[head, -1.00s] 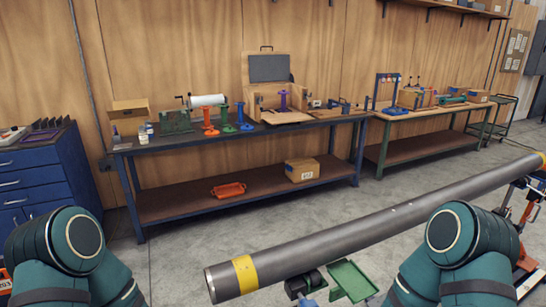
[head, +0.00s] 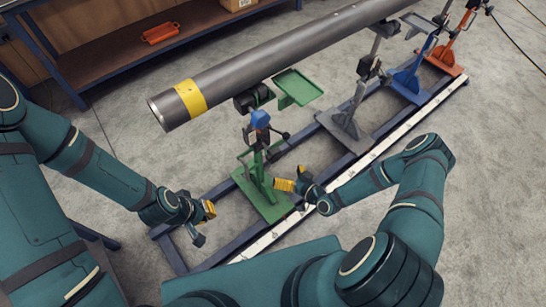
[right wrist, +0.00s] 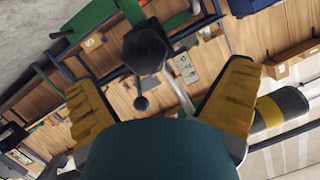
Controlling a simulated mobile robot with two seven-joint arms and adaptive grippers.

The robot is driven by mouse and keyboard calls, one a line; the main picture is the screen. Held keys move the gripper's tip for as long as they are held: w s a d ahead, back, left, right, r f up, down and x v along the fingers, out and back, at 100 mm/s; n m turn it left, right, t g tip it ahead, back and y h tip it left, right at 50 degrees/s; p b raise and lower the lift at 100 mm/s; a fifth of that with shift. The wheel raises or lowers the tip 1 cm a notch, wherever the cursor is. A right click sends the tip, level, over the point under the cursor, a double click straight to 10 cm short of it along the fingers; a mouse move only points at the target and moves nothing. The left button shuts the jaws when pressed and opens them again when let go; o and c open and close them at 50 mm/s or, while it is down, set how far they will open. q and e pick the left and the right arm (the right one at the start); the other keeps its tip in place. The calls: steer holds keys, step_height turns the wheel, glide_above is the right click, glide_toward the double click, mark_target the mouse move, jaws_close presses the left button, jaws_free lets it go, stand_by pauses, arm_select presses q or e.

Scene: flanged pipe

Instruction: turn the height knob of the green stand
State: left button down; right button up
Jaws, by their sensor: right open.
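The green stand (head: 263,196) has a green base on the blue rail frame and a blue head (head: 260,119) under the pipe's yellow-banded end. A small dark knob (head: 285,135) sticks out to the right of its upper post. In the right wrist view a dark hexagonal knob (right wrist: 145,50) with a small ball-ended lever (right wrist: 141,102) shows between my fingers, apart from both. My right gripper (head: 291,179) is open and empty, just right of the stand's post and below the knob. My left gripper (head: 203,223) is open and empty, left of the stand's base.
The long grey pipe (head: 270,55) runs above the stands. A green tray (head: 297,87) sits beside the green stand's top. Grey (head: 345,128), blue (head: 407,85) and orange (head: 446,59) stands follow along the rail. A white scale strip (head: 345,177) edges the frame. Floor left is clear.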

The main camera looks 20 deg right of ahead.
mark_target(276, 159)
steer(key=s+d+f+t, duration=0.2)
steer(key=d+t, duration=0.1)
steer(key=b+x, duration=0.1)
steer(key=x, duration=1.2)
steer(key=shift+w, duration=0.3)
steer(key=c, duration=1.1)
